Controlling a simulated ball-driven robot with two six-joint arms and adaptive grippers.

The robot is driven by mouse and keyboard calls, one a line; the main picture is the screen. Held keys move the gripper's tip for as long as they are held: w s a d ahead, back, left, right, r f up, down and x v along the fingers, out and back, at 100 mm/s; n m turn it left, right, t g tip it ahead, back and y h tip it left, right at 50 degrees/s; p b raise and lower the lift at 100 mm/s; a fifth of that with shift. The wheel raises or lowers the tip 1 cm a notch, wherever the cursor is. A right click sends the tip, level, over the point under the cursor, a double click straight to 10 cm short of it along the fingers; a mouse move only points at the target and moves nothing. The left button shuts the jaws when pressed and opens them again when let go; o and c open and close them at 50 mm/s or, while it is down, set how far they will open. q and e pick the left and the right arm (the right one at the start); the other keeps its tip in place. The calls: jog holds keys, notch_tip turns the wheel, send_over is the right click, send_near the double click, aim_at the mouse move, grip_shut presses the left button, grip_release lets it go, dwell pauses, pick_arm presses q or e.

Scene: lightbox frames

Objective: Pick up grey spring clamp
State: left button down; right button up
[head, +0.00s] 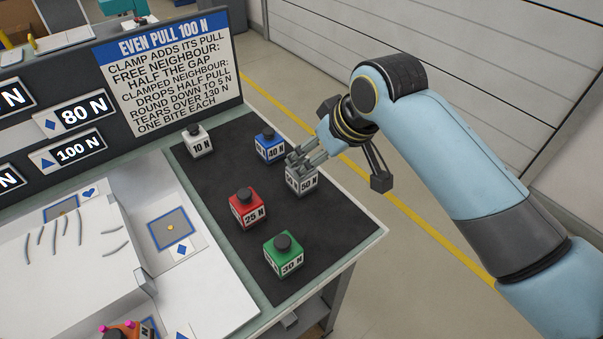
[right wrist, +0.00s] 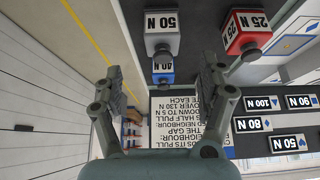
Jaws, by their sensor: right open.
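My left gripper is not in view.
A blue 40 N clamp (head: 269,147) stands close to the grey one. White 10 N (head: 199,141), red 25 N (head: 247,209) and green 30 N (head: 283,254) clamps share the dark mat (head: 222,169).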

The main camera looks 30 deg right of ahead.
aim_at(303, 188)
jog(key=x, duration=0.9)
jog(key=shift+a+f, duration=0.2)
jog(key=shift+f, duration=0.2)
jog(key=shift+c, duration=0.3)
jog(key=c, duration=1.4)
jog(key=shift+r, duration=0.2)
